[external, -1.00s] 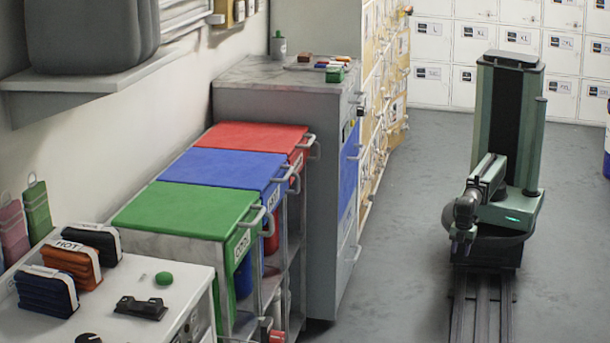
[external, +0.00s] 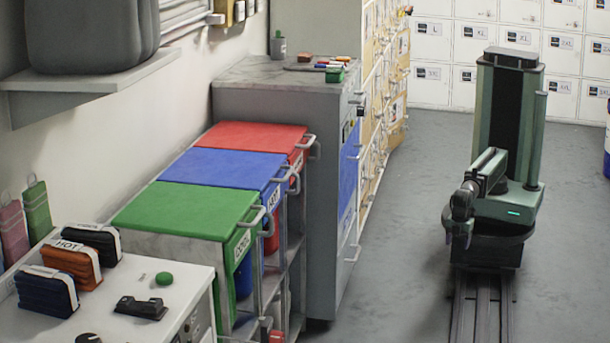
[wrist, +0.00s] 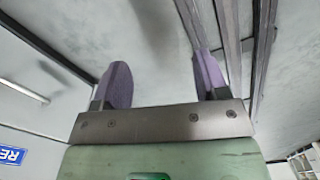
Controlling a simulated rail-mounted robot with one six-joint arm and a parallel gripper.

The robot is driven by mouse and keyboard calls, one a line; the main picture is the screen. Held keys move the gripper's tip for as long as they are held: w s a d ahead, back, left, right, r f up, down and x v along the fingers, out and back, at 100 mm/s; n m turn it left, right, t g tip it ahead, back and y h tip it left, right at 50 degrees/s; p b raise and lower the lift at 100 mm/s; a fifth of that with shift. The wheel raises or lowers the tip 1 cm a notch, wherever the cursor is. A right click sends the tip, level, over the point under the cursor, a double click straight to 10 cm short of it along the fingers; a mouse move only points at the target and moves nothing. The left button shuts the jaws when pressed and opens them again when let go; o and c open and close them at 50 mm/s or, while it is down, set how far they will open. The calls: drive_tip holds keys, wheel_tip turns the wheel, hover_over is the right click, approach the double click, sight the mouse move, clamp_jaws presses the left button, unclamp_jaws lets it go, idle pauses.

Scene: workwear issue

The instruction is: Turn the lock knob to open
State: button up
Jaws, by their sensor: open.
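My gripper (external: 457,234) hangs at the end of my folded arm, over the open floor to the right of the counters. In the wrist view its two purple-tipped fingers (wrist: 162,78) are spread apart with nothing between them. The grey cabinet (external: 280,105) stands left of the gripper, well apart from it. A small dark fitting (external: 361,109) shows at the cabinet's upper right edge. It is too small to tell whether it is the lock knob. No lock knob is clearly seen in the wrist view.
Bins with green (external: 195,210), blue (external: 228,170) and red (external: 258,137) lids line the left side, their handles jutting out. A white counter (external: 190,290) stands in front. White lockers (external: 432,55) line the back. The floor (external: 400,240) between bins and rail (external: 483,310) is clear.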

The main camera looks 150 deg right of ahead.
drive_tip(key=d+r+m+h+p, duration=0.25)
drive_tip(key=d+r+p, duration=0.75)
drive_tip(key=r, duration=0.5)
drive_tip(key=n+g+h+p, duration=0.2)
drive_tip(key=h+p, duration=0.9)
drive_tip(key=h, duration=0.4)
approach(361, 111)
drive_tip(key=s+d+f, duration=0.1)
drive_tip(key=s+d, duration=0.1)
drive_tip(key=d, duration=0.6)
drive_tip(key=shift+s+d, duration=0.35)
drive_tip(key=shift+m, duration=0.25)
drive_tip(key=c, duration=0.9)
